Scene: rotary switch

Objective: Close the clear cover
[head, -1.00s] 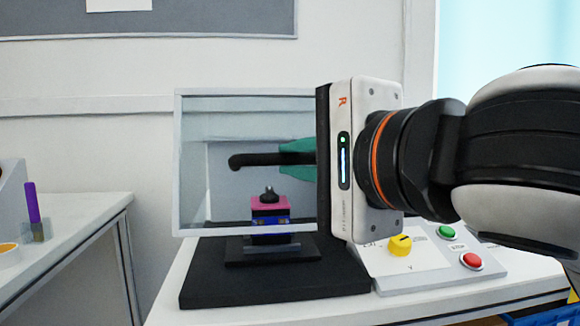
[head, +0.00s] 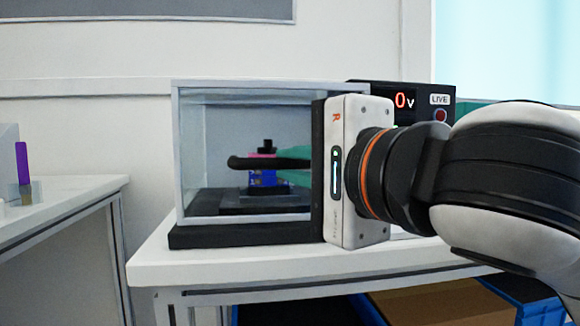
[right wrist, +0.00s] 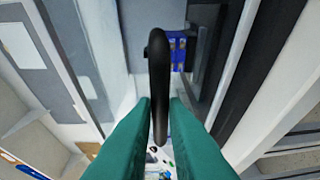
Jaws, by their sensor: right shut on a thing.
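The clear cover (head: 215,120) is a see-through box with a pale grey front frame. In the head view it stands over the black base (head: 215,236), with its lower front edge close above the base's front. Whether it touches the base I cannot tell. A black handle (head: 243,162) sticks out at its front; it also shows in the right wrist view (right wrist: 158,75). My right gripper (head: 284,166) is shut on the handle with its green fingers, seen on both sides of it in the right wrist view (right wrist: 160,106). A blue block with a black knob (head: 263,178) shows through the pane.
A black display reading 0 V (head: 403,101) stands behind my right gripper, with a red button (head: 440,116). The white table (head: 250,262) has a clear front strip. Another table with a purple item (head: 21,163) stands at the left, across a gap.

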